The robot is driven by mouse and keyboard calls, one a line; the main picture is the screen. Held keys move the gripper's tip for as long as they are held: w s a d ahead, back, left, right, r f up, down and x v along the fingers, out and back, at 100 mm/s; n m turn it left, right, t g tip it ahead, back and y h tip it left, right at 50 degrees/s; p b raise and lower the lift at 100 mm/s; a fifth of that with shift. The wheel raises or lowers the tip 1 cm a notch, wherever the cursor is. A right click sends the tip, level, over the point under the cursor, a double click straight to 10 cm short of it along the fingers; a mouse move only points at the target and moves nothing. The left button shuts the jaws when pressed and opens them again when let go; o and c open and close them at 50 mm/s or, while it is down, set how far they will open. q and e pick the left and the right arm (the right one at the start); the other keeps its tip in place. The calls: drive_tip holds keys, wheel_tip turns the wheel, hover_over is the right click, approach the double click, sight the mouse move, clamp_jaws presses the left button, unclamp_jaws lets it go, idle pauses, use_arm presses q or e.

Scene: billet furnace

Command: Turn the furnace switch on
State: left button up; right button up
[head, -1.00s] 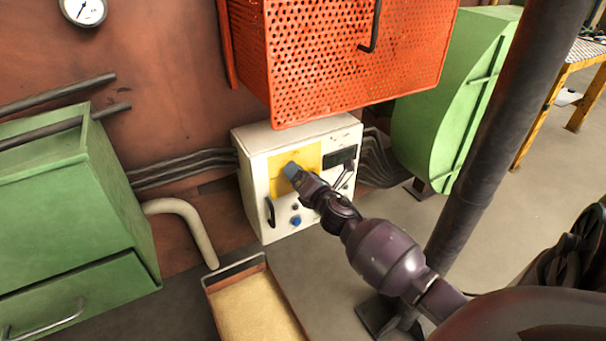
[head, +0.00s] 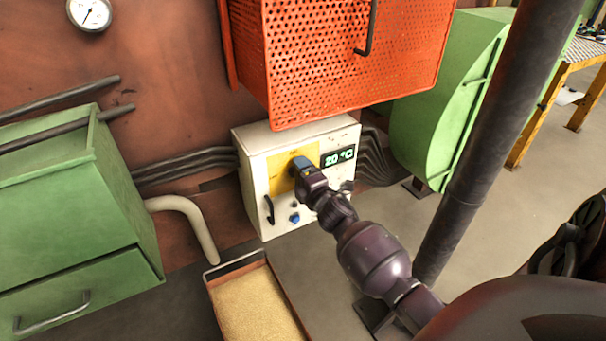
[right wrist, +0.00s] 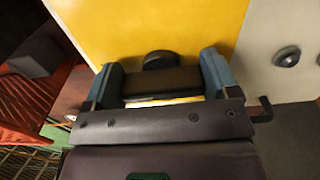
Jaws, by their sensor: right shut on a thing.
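The white control box (head: 249,190) stands against the wall below the orange cage, with a yellow panel (head: 279,174) on its front. Its display (head: 339,156) is lit and reads 20 °C in green. My right gripper (head: 299,164) is at the yellow panel in the head view and covers the switch there. In the right wrist view its two blue-grey fingers (right wrist: 160,85) stand on either side of the dark switch handle (right wrist: 162,79), shut on it. A dark round part (right wrist: 157,59) shows just beyond the handle. My left gripper is out of view.
The orange perforated cage (head: 335,60) hangs close above the box. A green cabinet (head: 75,200) and a bent pipe (head: 187,215) are at left, a tray of granular material (head: 252,305) below. A dark post (head: 490,150) stands at right.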

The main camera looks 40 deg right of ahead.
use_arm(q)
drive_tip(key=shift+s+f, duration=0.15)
use_arm(e)
drive_tip(key=shift+m, duration=0.3)
drive_tip(key=o, duration=0.8)
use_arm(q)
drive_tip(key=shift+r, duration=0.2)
use_arm(e)
drive_tip(key=shift+s+a, duration=0.1)
drive_tip(key=shift+s, duration=0.4)
use_arm(q)
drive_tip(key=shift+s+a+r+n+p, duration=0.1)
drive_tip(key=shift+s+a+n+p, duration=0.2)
drive_tip(key=shift+p, duration=0.7)
use_arm(e)
drive_tip(key=v, duration=1)
